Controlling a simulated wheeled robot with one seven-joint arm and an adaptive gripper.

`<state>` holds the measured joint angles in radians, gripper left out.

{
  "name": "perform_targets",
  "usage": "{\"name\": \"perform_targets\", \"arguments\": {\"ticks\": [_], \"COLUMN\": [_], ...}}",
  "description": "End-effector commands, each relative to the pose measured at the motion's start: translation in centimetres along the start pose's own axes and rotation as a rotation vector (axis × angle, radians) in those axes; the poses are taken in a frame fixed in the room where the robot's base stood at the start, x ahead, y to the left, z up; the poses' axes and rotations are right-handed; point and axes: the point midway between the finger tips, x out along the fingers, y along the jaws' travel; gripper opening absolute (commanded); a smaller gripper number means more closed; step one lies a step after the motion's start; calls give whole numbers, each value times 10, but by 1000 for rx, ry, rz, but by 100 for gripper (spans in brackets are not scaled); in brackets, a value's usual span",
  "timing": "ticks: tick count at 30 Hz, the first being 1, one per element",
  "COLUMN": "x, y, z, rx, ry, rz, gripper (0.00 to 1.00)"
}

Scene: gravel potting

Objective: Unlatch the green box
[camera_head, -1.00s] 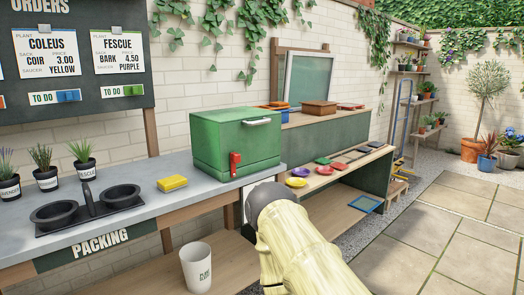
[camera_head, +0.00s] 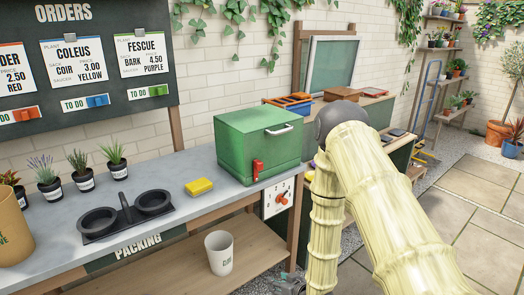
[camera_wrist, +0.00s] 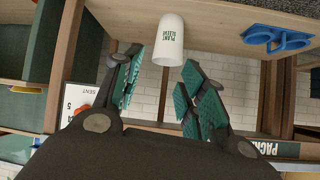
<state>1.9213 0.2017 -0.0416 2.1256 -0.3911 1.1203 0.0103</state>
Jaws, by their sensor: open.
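The green box (camera_head: 258,144) stands closed on the grey counter in the head view. A pale handle (camera_head: 279,131) is on its upper front. A red latch (camera_head: 258,170) hangs at the lower front edge, roughly upright; I cannot tell whether it is fastened. My gripper (camera_wrist: 158,80) is open and empty in the wrist view, its green-padded fingers spread apart. In the head view my arm bends down to the right of the box, and only a dark part of the gripper shows, low below the counter. The box does not show clearly in the wrist view.
A white cup (camera_head: 218,252) stands on the lower shelf and shows near my fingers in the wrist view (camera_wrist: 168,40).

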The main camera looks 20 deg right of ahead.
Motion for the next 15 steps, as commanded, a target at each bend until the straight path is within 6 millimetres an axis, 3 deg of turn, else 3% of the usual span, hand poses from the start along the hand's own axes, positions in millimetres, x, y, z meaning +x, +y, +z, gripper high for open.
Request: {"name": "perform_targets", "arguments": {"ticks": [1, 9, 15], "x": [-8, -30, -56], "y": [4, 24, 36], "z": [-42, -205, -302], "rx": [-11, -82, -132], "ry": [55, 342, 515], "rz": [-8, -66, -104], "gripper": [41, 41, 41]}}
